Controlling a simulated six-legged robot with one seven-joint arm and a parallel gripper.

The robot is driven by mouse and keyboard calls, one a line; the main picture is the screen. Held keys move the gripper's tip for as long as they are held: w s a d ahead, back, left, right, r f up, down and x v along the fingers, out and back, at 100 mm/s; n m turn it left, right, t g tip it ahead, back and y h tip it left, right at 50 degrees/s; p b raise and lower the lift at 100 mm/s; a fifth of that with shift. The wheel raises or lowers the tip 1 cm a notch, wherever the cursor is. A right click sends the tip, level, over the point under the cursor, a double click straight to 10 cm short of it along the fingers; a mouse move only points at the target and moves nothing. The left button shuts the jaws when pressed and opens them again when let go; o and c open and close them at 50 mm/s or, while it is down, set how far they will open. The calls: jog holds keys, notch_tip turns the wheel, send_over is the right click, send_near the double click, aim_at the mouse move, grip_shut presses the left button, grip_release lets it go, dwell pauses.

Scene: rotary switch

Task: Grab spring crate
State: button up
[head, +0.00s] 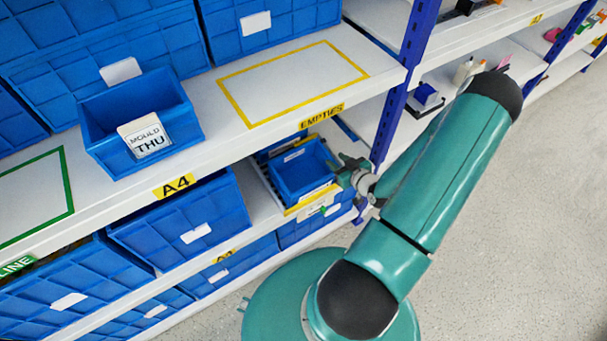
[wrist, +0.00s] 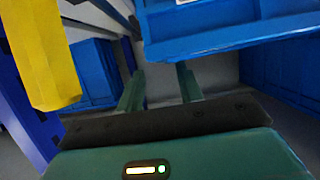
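Another open blue crate (head: 140,115), labelled "MOULD THU", stands on the upper shelf.
A blue shelf post (head: 392,110) stands close right of my gripper. The upper shelf has an empty yellow-outlined area (head: 292,82) marked "EMPTIES". A yellow piece (wrist: 45,50) fills the wrist view's left. Several large blue bins line the shelves. The right floor is clear.

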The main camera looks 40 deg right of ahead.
aim_at(329, 155)
jog(key=x, duration=0.4)
jog(key=shift+w+f, duration=0.2)
jog(key=shift+w, duration=0.15)
grip_shut()
